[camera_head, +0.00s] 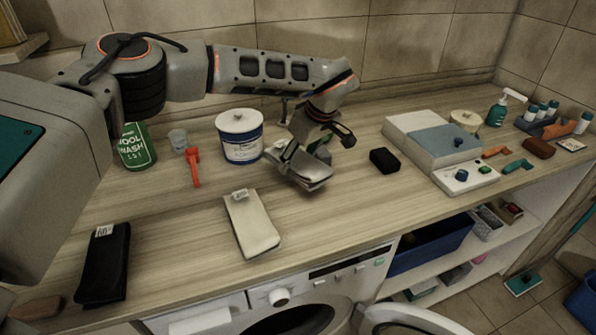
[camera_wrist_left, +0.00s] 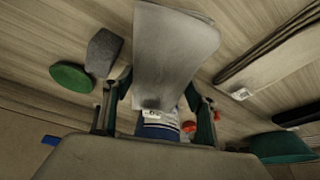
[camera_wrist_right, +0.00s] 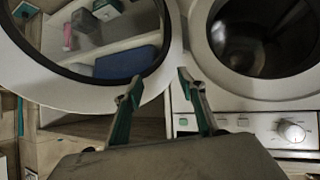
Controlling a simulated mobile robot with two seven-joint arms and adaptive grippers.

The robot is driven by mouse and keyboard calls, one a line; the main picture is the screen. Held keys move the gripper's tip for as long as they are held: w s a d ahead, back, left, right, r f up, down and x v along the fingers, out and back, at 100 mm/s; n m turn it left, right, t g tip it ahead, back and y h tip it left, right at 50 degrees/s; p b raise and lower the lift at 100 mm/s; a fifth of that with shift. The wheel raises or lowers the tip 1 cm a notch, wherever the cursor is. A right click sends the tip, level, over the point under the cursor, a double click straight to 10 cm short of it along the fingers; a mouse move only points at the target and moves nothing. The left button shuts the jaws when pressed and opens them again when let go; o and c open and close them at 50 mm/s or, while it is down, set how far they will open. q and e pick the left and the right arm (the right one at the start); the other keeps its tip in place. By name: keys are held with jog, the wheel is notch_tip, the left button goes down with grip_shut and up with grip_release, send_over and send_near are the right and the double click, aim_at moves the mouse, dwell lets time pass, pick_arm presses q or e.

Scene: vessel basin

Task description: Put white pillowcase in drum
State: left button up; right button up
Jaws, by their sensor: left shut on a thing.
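My left gripper (camera_head: 310,160) is shut on a pale folded cloth with a small tag, apparently the white pillowcase (camera_head: 305,172), and holds it over the counter right of the white tub. In the left wrist view the pillowcase (camera_wrist_left: 172,50) hangs out beyond the fingers. Another cream folded cloth (camera_head: 252,222) with a tag lies flat near the counter's front edge. The washer drum (camera_wrist_right: 265,35) has its round opening uncovered; it also shows at the bottom of the head view (camera_head: 290,322). My right gripper (camera_wrist_right: 157,85) is open and empty, in front of the washer.
The open washer door (camera_wrist_right: 60,88) swings out beside the drum opening. A black cloth (camera_head: 103,265) lies at the counter's front left. A white tub (camera_head: 239,137), green wool-wash can (camera_head: 136,148), red clip (camera_head: 192,168) and black block (camera_head: 384,160) stand around the held cloth.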

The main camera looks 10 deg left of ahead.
pick_arm(q)
jog(key=shift+f, duration=2.25)
jog(key=o, duration=1)
jog(key=shift+f, duration=0.15)
